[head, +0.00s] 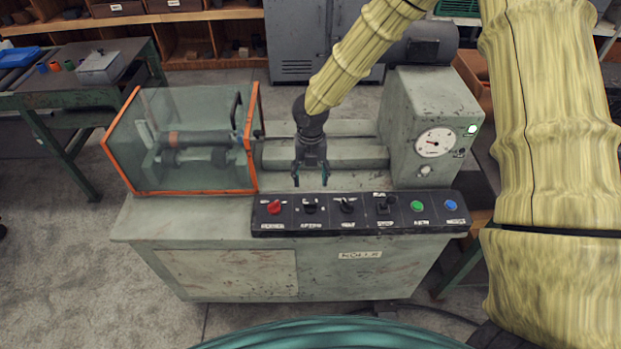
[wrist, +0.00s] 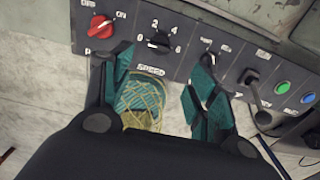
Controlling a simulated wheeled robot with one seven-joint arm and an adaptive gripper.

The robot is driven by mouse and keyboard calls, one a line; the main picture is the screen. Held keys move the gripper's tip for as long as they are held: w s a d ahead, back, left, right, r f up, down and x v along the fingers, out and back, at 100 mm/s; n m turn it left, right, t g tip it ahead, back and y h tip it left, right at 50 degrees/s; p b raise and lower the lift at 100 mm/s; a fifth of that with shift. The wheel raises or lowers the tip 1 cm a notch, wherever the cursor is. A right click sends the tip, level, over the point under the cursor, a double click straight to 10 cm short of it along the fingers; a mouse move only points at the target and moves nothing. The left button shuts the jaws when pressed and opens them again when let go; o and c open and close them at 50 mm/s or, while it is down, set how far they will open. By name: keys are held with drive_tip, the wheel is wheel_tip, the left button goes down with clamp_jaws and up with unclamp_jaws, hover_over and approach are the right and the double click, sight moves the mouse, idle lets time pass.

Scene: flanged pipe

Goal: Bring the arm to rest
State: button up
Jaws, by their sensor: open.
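My gripper (head: 311,180) hangs at the end of my yellow-sleeved arm (head: 360,60), fingers pointing down. In the head view it appears in front of the machine bed, just above the back edge of the black control panel (head: 360,229). In the wrist view its teal-padded fingers (wrist: 160,95) are apart, with no held object that I can make out. The panel shows beyond the fingers, with a red knob (wrist: 101,25) and a speed knob (wrist: 159,42). I cannot tell whether the fingertips touch anything.
A clear guard with an orange frame (head: 255,140) covers a pipe-like part on the machine's left.

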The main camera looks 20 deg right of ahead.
idle(0.4)
drive_tip(key=s+a+f+m+b, duration=0.1)
drive_tip(key=s+f+m, duration=0.1)
drive_tip(key=s+f, duration=0.1)
drive_tip(key=s+a+f+m+g+y+b, duration=0.1)
drive_tip(key=s+f+m, duration=0.2)
drive_tip(key=f, duration=0.1)
drive_tip(key=s+a+f+m+y, duration=0.1)
drive_tip(key=s+a+f+m, duration=0.1)
drive_tip(key=s+f, duration=0.2)
drive_tip(key=shift+s+f+b, duration=0.1)
drive_tip(key=shift+f+b, duration=0.25)
drive_tip(key=shift+b, duration=0.05)
drive_tip(key=s+a+f+m+y+b, duration=0.1)
drive_tip(key=s+f+m+b, duration=0.2)
drive_tip(key=s+f+m, duration=0.65)
drive_tip(key=s+d+f+m+h+b, duration=0.1)
drive_tip(key=s+d+f+m, duration=0.1)
drive_tip(key=s+m, duration=0.3)
drive_tip(key=s+d+f+m+h+b, duration=0.1)
drive_tip(key=s+d+f+m, duration=0.2)
drive_tip(key=s+m, duration=0.3)
drive_tip(key=s+d+f+m+t+h+b, duration=0.1)
drive_tip(key=s+d+f+m+b, duration=0.1)
drive_tip(key=s+m, duration=0.4)
drive_tip(key=shift+d+f, duration=0.55)
drive_tip(key=shift+f, duration=0.6)
drive_tip(key=shift+s, duration=0.1)
drive_tip(key=shift+c, duration=0.4)
